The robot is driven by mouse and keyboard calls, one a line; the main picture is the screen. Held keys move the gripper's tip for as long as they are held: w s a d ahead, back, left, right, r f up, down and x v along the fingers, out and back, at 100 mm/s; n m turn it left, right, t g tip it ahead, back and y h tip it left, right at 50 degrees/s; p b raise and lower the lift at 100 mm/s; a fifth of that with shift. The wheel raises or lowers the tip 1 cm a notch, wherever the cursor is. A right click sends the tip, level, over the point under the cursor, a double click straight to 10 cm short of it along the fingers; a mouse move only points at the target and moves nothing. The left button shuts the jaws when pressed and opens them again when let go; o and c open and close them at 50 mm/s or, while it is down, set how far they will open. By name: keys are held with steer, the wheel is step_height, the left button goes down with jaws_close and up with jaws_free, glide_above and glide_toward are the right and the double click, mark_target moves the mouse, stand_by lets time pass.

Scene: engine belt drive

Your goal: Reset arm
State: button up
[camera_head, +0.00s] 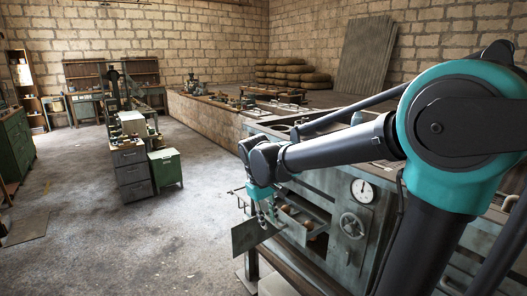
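My arm reaches in from the right side of the head view, with a teal elbow and dark links. It runs left and slightly down. My gripper (264,213) hangs at the arm's end, pointing down. It is next to the open compartment (305,215) of a grey metal machine (345,215), by the compartment's lowered door (252,233). The gripper is small here, and whether its fingers are apart or hold anything cannot be made out. Several brownish round items (290,209) show inside the compartment.
The machine has a round gauge (362,191) and a handwheel (352,225) under my arm. A dark drawer cabinet (131,172) and a green cabinet (166,168) stand at left centre. Stacked tires (290,75) lie at the back. The concrete floor (90,240) at left is largely clear.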

steer(key=s+d+f+m+t+y, duration=0.1)
steer(key=s+d+f+m, duration=0.2)
steer(key=s+d+f, duration=0.2)
steer(key=s+d+f+m+t, duration=0.1)
steer(key=s+d+f+m, duration=0.3)
steer(key=d, duration=0.8)
step_height(320, 180, down, 5)
steer(key=s, duration=0.2)
steer(key=shift+s+d+r+t+y, duration=0.15)
steer(key=shift+s+d+t+y, duration=0.15)
steer(key=shift+t+y, duration=0.1)
